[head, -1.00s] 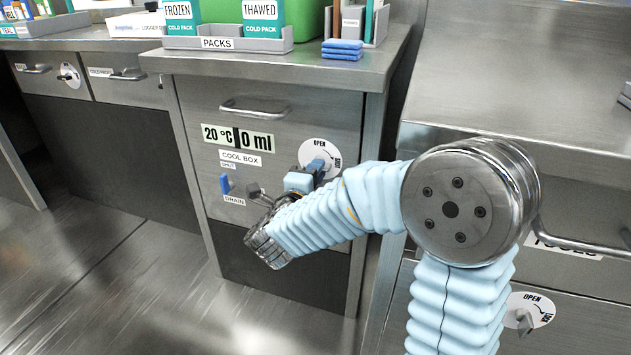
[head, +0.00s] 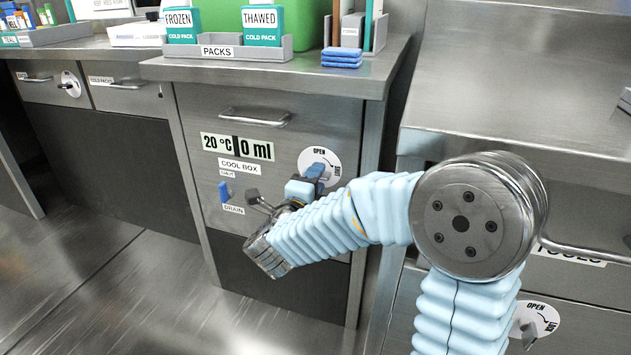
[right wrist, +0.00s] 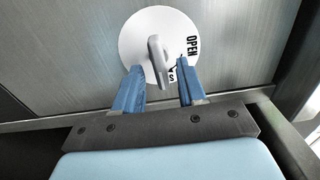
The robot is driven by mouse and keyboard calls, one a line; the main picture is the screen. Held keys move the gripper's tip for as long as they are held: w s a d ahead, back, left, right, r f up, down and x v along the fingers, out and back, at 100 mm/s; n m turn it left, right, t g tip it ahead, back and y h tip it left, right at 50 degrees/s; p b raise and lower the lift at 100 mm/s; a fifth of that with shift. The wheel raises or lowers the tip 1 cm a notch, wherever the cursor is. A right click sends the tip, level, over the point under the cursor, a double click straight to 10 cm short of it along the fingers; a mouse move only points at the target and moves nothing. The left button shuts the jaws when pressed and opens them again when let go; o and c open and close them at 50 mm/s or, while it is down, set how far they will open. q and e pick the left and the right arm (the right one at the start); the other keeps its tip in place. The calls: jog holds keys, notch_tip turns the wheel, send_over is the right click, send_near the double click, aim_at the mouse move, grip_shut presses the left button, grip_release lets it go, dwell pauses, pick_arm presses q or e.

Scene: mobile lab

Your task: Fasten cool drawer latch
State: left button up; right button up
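The cool drawer (head: 285,105) has a bar handle and a "COOL BOX" label, and its front looks flush with the cabinet. Its latch is a white disc (head: 308,158) marked "OPEN" at the upper right of the front. The right wrist view shows the disc (right wrist: 133,38) with a grey knob (right wrist: 157,58) standing nearly upright in the picture. My right gripper (head: 318,172) is at the latch and hides the knob in the head view. In the wrist view its blue fingers (right wrist: 160,80) are apart, one each side of the knob's lower end, with gaps visible. My left gripper is out of view.
A blue drain lever (head: 224,192) and a metal drain tap (head: 258,202) are left of my right wrist. A packs tray (head: 222,52) and blue cloths (head: 342,55) are on the counter above. Another drawer (head: 580,290) with a similar latch is at the right.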

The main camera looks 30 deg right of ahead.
jog(key=p+v, duration=0.1)
jog(key=v, duration=1.2)
jog(key=shift+s+a, duration=0.25)
jog(key=shift+a, duration=0.05)
